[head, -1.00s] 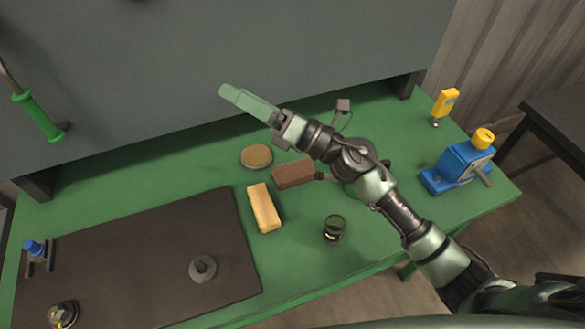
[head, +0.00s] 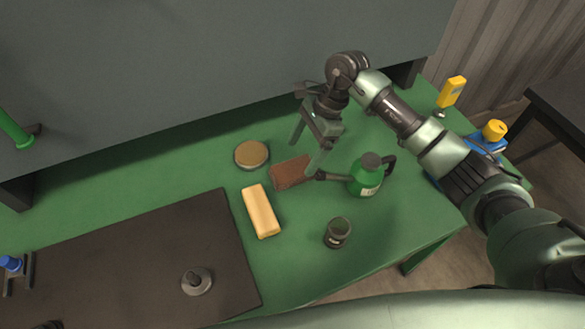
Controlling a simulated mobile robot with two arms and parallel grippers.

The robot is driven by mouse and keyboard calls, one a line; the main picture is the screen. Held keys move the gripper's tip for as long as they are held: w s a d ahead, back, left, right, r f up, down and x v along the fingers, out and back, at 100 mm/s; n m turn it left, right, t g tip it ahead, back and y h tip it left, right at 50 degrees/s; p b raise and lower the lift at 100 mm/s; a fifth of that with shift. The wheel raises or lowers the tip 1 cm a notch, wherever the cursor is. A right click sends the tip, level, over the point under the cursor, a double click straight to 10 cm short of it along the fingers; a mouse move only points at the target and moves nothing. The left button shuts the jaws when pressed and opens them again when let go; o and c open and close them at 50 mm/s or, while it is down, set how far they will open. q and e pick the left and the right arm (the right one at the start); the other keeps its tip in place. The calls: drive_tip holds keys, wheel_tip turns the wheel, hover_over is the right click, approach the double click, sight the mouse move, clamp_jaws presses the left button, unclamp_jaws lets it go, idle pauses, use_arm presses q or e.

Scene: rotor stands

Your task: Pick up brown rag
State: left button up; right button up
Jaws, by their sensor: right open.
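The brown rag (head: 289,173) lies folded on the green table, between the round tin and the green oil can. My right gripper (head: 305,155) points down over the rag, with its two fingers apart and nothing between them. One finger hangs above the rag's far side and the other near its right end, in front of the oil can's spout. I cannot tell the exact height of the fingertips above the rag. My left gripper is not in view.
A yellow block (head: 261,211) lies just left of the rag. A round tin (head: 251,154) is behind it. A green oil can (head: 366,176) stands to the right, its spout towards the rag. A dark cup (head: 338,232) stands in front. A dark mat (head: 130,265) covers the left.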

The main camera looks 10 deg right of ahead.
sight(293, 169)
drive_tip(key=a+f+p, duration=0.1)
drive_tip(key=s+a+f+p, duration=0.1)
drive_tip(key=f, duration=0.1)
drive_tip(key=shift+a+f, duration=0.2)
drive_tip(key=shift+f, duration=0.35)
drive_tip(key=c, duration=1.4)
drive_tip(key=shift+c, duration=0.2)
drive_tip(key=shift+r, duration=0.2)
wheel_tip(293, 169, up, 20)
drive_tip(key=b, duration=0.5)
drive_tip(key=shift+f, duration=0.1)
